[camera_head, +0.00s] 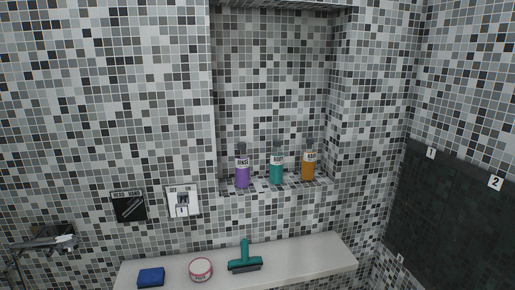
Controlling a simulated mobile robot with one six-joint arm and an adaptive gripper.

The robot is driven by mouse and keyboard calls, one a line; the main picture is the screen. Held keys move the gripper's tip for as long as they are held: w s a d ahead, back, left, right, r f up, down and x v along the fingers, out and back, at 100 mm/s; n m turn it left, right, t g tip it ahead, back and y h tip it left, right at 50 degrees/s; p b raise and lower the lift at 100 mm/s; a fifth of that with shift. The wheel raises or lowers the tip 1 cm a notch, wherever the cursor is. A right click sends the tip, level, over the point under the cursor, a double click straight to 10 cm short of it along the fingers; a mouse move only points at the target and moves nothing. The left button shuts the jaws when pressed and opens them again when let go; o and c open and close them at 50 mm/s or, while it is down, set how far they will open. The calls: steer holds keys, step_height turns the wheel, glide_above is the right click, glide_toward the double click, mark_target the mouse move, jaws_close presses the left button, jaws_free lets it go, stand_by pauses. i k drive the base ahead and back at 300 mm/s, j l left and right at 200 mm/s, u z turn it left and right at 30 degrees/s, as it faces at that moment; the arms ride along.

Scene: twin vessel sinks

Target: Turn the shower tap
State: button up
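A chrome fixture (45,243) sticks out from the tiled wall at the lower left edge, with a curved, hose-like part below it. It looks like a tap or hand shower; I cannot tell which. A square white plate (183,201) with a dark and silver control in its middle is on the wall right of it, and may be the shower control. Its exact shape and setting are too small to tell. My gripper is not in view.
A square black panel (129,206) is left of the white plate. Purple (242,172), teal (276,172) and orange (308,166) bottles stand in the niche. A white ledge (310,255) holds a blue block (151,277), a round tin (201,269) and a green squeegee (245,259). A dark panel (440,215) is at right.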

mark_target(182, 208)
steer(key=u, duration=1.25)
